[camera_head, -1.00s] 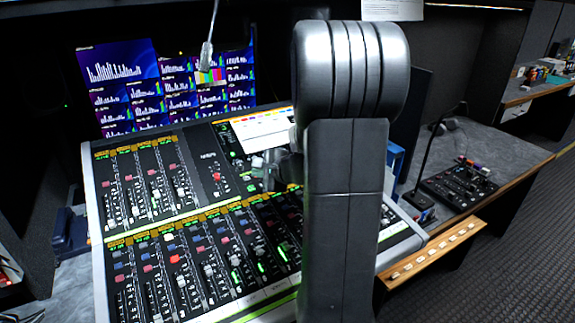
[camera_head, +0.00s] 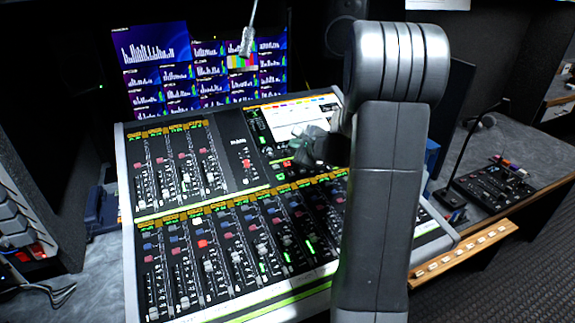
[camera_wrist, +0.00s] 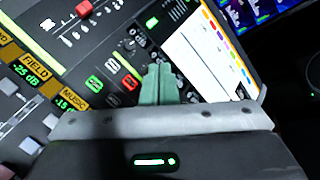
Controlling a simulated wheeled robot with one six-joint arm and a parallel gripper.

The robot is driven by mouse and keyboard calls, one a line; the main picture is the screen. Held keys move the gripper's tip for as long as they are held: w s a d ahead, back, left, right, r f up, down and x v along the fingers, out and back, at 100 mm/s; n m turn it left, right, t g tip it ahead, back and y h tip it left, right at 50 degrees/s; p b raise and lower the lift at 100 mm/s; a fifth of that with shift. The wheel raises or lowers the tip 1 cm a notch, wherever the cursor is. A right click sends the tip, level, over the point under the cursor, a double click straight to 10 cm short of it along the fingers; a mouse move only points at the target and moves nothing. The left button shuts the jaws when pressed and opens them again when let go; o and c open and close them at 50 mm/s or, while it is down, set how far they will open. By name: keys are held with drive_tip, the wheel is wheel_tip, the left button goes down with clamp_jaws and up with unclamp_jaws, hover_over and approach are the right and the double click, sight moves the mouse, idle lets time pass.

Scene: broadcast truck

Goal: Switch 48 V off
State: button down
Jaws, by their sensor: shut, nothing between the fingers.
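The mixing console (camera_head: 128,215) fills the middle of the body camera view. Its upper right part has a bright screen (camera_head: 292,116). My gripper (camera_head: 300,155) is over the console just below this screen, partly hidden behind my own arm. In the wrist view my gripper (camera_wrist: 158,72) is shut and empty, its fingers pointing at the panel beside the screen (camera_wrist: 215,65). I cannot read which is 48 V.
Faders and a red knob (camera_wrist: 84,8) lie around the buttons. A microphone (camera_head: 246,42) hangs in front of the monitor wall (camera_head: 155,75). A smaller control panel (camera_head: 490,188) with a gooseneck stands at the right.

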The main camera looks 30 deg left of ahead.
sight(287, 164)
drive_tip(key=f+b, duration=0.1)
drive_tip(key=f, duration=0.1)
drive_tip(key=w+a+f+b, duration=0.1)
drive_tip(key=f+b, duration=0.1)
drive_tip(key=a+f+b, duration=0.1)
drive_tip(key=f, duration=0.1)
drive_tip(key=shift+w+f, duration=0.35)
drive_tip(key=shift+w, duration=0.05)
drive_tip(key=shift+w+a+f+b, duration=0.1)
drive_tip(key=shift+a+f+b, duration=0.15)
drive_tip(key=shift+b, duration=0.2)
drive_tip(key=shift+d, duration=0.1)
idle(1.1)
drive_tip(key=shift+w+f+b, duration=0.1)
drive_tip(key=shift+f+b, duration=0.35)
drive_tip(key=shift+b, duration=0.05)
drive_tip(key=shift+w+a+f+b, duration=0.1)
drive_tip(key=shift+a+f+b, duration=0.15)
drive_tip(key=shift+f+b, duration=0.15)
idle(0.5)
drive_tip(key=shift+r, duration=0.15)
drive_tip(key=shift+s+d+r+p, duration=0.1)
drive_tip(key=shift+d+r+p, duration=0.1)
drive_tip(key=shift+r, duration=0.15)
drive_tip(key=shift+s+d+r+p, duration=0.1)
drive_tip(key=shift+r+p, duration=0.05)
drive_tip(key=shift+r, duration=0.2)
